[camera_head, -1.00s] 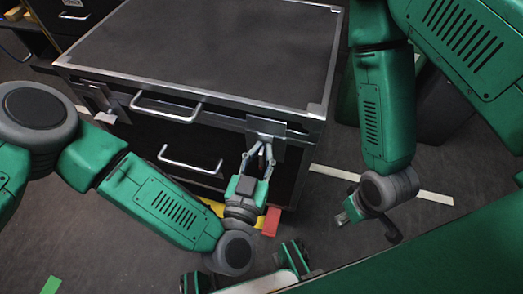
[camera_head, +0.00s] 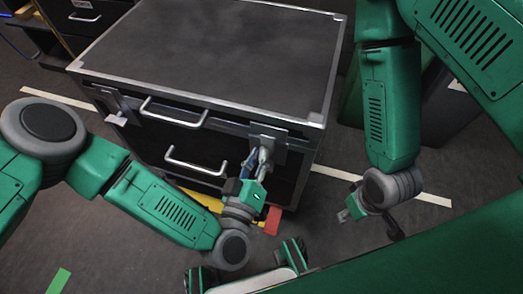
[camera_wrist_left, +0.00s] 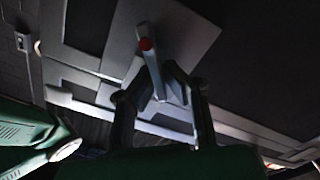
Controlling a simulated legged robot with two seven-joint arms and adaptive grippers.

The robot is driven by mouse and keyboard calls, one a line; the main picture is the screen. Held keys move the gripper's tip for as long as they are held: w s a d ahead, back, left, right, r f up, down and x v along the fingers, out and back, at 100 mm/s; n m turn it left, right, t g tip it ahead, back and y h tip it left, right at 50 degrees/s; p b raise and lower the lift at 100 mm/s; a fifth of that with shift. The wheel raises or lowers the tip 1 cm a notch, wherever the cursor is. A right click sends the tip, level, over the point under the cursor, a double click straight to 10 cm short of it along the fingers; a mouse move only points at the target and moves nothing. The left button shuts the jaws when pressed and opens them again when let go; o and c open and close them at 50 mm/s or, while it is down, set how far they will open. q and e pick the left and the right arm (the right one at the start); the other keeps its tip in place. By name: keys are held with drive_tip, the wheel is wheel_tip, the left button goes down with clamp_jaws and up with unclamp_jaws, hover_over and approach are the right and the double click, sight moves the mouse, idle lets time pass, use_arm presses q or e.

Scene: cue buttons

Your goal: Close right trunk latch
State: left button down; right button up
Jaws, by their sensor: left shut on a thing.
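The black trunk (camera_head: 215,50) has silver edges and its lid is down. The right latch (camera_head: 268,136) is a grey plate on the front at the right corner. In the left wrist view the fingers (camera_wrist_left: 160,82) stand on both sides of the lever, and the exact contact is dark. My right gripper (camera_head: 347,213) hangs away to the right of the trunk, its jaws unclear.
The left latch (camera_head: 115,105) has a lever sticking out. Two silver handles, an upper (camera_head: 174,115) and a lower (camera_head: 195,163), jut from the front. A red block (camera_head: 272,221) lies on the floor below my left gripper. Floor is open between trunk and right arm.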

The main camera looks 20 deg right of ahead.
use_arm(q)
drive_tip(key=n, duration=0.1)
drive_tip(key=f+n, duration=0.1)
drive_tip(key=shift+s+a+f+n, duration=0.1)
drive_tip(key=shift+s+a+n, duration=0.15)
drive_tip(key=shift+n, duration=0.15)
drive_tip(key=n, duration=0.2)
drive_tip(key=shift+f+n, duration=0.2)
drive_tip(key=shift+n, duration=0.1)
drive_tip(key=shift+f+n+b, duration=0.2)
drive_tip(key=shift+n, duration=0.9)
drive_tip(key=shift+f+n+b, duration=0.15)
drive_tip(key=shift+n+b, duration=0.05)
drive_tip(key=shift+n, duration=0.9)
drive_tip(key=c, duration=1.7)
unclamp_jaws()
drive_tip(key=shift+w+a+r, duration=0.1)
drive_tip(key=shift+w+r, duration=0.05)
drive_tip(key=v, duration=1.2)
